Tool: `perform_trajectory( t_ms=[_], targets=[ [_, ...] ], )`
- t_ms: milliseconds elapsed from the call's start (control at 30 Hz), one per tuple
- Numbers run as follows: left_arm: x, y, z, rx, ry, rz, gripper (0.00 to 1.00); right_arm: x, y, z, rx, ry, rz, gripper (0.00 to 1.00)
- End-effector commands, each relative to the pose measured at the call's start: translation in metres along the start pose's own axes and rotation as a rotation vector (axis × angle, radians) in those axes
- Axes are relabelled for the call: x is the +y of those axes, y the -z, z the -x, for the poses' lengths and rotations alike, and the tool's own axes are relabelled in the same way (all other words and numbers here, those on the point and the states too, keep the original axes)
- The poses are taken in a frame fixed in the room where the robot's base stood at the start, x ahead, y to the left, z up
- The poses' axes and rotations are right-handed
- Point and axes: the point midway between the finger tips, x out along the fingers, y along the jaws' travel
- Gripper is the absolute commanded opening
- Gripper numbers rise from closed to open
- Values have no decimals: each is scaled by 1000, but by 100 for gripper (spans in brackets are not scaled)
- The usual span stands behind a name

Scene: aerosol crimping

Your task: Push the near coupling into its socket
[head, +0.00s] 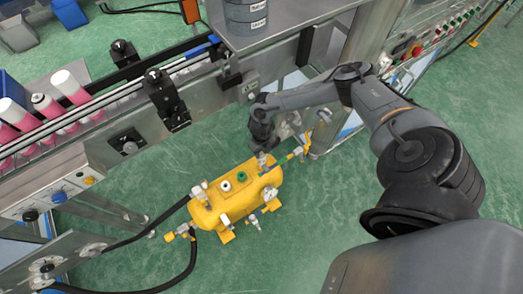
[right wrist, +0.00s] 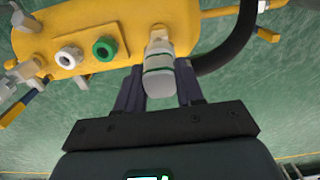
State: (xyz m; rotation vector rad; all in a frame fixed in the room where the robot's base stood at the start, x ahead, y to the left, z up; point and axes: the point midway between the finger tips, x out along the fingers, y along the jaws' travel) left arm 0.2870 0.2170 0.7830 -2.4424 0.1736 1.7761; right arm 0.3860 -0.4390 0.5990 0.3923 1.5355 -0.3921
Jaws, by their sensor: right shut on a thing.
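A yellow tank (head: 237,205) stands on the green floor; it also shows at the top of the right wrist view (right wrist: 85,30). A pale grey coupling (right wrist: 158,80) with a green band sits at one end of the tank, against a light metal fitting (right wrist: 159,42). My right gripper (right wrist: 158,90) is shut on this coupling, a finger on each side. In the head view my right gripper (head: 262,152) reaches down to the tank's far right end. How deep the coupling sits cannot be told. My left gripper is not in view.
A white port (head: 226,186) and a green port (head: 241,176) are on top of the tank. Another fitting (head: 199,193) is at its left end. Black hoses (head: 150,228) run at the left. A conveyor with pink cans (head: 70,87) stands at upper left. Floor right of the tank is clear.

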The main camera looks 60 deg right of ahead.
Motion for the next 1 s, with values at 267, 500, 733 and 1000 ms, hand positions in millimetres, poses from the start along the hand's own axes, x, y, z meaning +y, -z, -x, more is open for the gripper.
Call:
perform_trajectory(
  t_ms=[267, 500, 733, 1000],
  targets=[
    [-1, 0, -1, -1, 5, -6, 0, 0, 0, -1, 0, 0, 0, 0],
    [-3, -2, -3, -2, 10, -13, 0, 0, 0, -3, 0, 0, 0, 0],
    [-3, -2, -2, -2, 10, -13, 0, 0, 0, -3, 0, 0, 0, 66],
    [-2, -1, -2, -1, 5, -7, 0, 0, 0, -3, 0, 0, 0, 67]
  ],
)
